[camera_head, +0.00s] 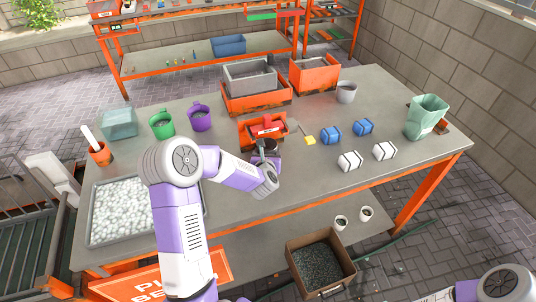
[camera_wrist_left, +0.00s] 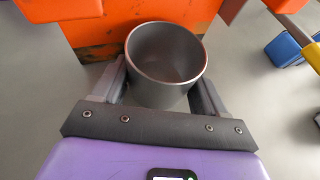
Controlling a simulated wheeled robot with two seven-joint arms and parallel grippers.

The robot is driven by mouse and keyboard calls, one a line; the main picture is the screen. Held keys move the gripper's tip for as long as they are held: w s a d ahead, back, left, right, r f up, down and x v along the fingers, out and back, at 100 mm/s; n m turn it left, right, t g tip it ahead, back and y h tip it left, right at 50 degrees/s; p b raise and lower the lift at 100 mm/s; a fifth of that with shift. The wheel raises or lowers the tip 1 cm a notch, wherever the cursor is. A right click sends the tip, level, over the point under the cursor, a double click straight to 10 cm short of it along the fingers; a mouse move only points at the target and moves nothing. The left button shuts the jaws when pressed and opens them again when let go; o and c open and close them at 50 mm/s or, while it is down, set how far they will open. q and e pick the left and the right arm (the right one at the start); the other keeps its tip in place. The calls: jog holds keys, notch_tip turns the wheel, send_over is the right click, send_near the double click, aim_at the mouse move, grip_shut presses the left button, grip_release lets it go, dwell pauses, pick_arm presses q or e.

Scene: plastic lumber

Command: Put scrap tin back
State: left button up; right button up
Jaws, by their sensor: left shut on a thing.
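A dark grey, open, round tin, which I take for the scrap tin, is between the fingers of my left gripper (camera_wrist_left: 160,88) in the left wrist view; its wall (camera_wrist_left: 162,92) and empty-looking inside show there. In the head view the left gripper (camera_head: 266,158) is over the middle of the table, and the tin (camera_head: 269,146) is partly hidden by it. The tin is upright, close in front of an orange machine (camera_head: 262,128); I cannot tell whether they touch or whether the tin rests on the table. My right gripper is out of view; only part of that arm shows at bottom right.
Blue blocks (camera_head: 331,135) and white blocks (camera_head: 349,161) lie right of the machine. A light grey pot (camera_head: 346,93), orange bins (camera_head: 314,76), a green container (camera_head: 427,114), a green mug (camera_head: 162,124) and a purple mug (camera_head: 200,118) stand around. Bare tabletop lies at front right.

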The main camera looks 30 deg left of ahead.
pick_arm(q)
jog(key=shift+f, duration=0.15)
jog(key=o, duration=1.1)
jog(key=shift+c, duration=0.2)
jog(key=shift+r, duration=0.25)
jog(key=p+v, duration=0.1)
jog(key=v, duration=1.1)
jog(key=shift+d, duration=0.1)
